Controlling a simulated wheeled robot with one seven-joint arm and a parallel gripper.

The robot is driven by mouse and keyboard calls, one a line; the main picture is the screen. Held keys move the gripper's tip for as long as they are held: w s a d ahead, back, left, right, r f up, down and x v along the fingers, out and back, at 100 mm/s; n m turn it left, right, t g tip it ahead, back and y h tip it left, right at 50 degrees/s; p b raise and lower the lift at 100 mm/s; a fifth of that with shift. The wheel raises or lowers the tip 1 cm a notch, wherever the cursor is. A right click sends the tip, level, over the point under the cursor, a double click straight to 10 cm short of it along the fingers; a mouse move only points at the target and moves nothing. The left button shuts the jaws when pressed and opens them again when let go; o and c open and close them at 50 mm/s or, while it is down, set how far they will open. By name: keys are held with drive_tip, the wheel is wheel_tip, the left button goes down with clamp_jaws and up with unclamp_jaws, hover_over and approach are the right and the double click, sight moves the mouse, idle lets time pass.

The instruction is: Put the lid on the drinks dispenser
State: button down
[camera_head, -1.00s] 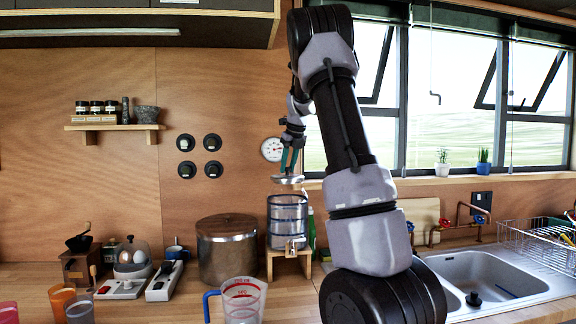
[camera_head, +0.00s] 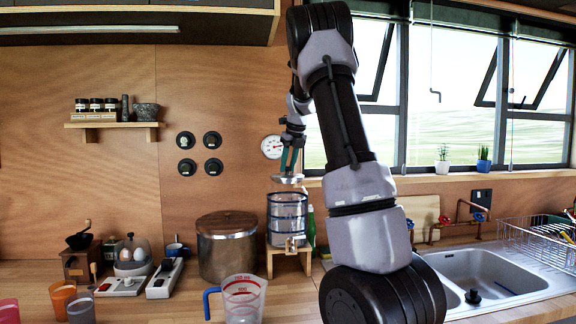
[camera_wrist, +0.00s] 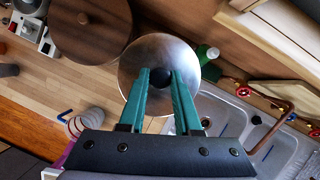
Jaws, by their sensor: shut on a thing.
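The drinks dispenser (camera_head: 287,222) is a clear container with dark blue bands and a tap at the front, upright on a small wooden stand (camera_head: 290,254). My gripper (camera_head: 290,165) is above it, pointing down. The lid is a round silver disc (camera_head: 287,179) with a dark knob, held just above the dispenser's open top with a small gap. In the wrist view, my gripper's green fingers (camera_wrist: 161,78) are shut on the knob of the lid (camera_wrist: 150,52). There the lid hides most of the dispenser below.
A large metal pot (camera_head: 226,250) with a wooden lid stands just left of the dispenser. A green bottle (camera_head: 310,227) is close behind on the right. A measuring jug (camera_head: 243,300) stands in front. The sink (camera_head: 490,275) is to the right.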

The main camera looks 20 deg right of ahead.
drive_tip(key=c, duration=0.5)
unclamp_jaws()
drive_tip(key=shift+r, duration=0.1)
drive_tip(key=v, duration=1)
drive_tip(key=s+a+r+n+y, duration=0.1)
drive_tip(key=s+a+r+n, duration=0.1)
drive_tip(key=s+a+n, duration=0.5)
drive_tip(key=s+a+f+n+t, duration=0.1)
drive_tip(key=s+a+f+n, duration=0.2)
drive_tip(key=s+n, duration=0.5)
drive_tip(key=s+a+f+n, duration=0.3)
drive_tip(key=s+a+n, duration=0.1)
drive_tip(key=s+n, duration=0.4)
drive_tip(key=s+a+f+n+t, duration=0.1)
drive_tip(key=s+a+f+n, duration=0.2)
drive_tip(key=s+n, duration=0.4)
drive_tip(key=shift+s+a+f+n+t+y, duration=0.1)
drive_tip(key=shift+s+a+n+t+y, duration=0.1)
drive_tip(key=shift+s+a, duration=0.3)
drive_tip(key=shift+s+a+f+n+t+y, duration=0.1)
drive_tip(key=shift+s+a+n, duration=0.15)
drive_tip(key=shift+s, duration=0.45)
